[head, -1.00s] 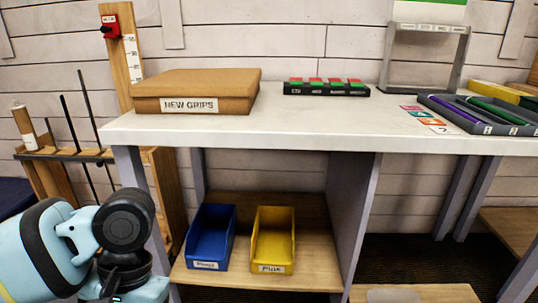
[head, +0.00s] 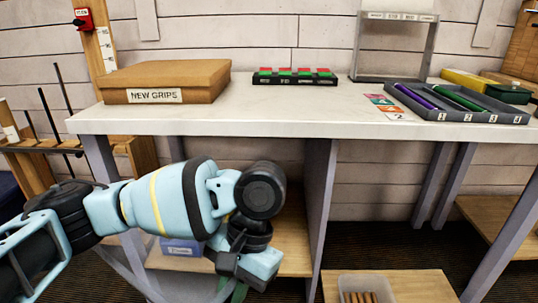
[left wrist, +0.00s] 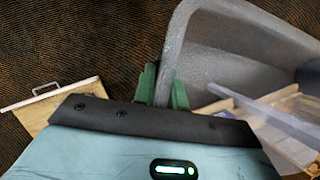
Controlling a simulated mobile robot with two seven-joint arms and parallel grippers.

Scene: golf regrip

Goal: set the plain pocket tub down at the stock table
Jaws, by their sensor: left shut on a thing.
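A grey, smooth-walled tub (left wrist: 240,45) fills the upper right of the left wrist view. I take it as the plain pocket tub; it looks empty where its inside shows. The green fingers of my left gripper (left wrist: 163,88) are shut on its rim. In the head view the left gripper (head: 238,290) hangs at the lower edge, in front of the bench's lower shelf, and the tub is not visible there. A white-topped bench (head: 200,122) stands behind it; no label shows whether it is the stock table. My right gripper is not in view.
A clear container (head: 345,283) with brown strips stands on a low wooden surface (head: 425,285) at right. A blue bin (head: 180,247) sits on the lower shelf (head: 293,262), partly behind my arm. The bench top holds a NEW GRIPS box (head: 165,82) and a grey tray (head: 455,113).

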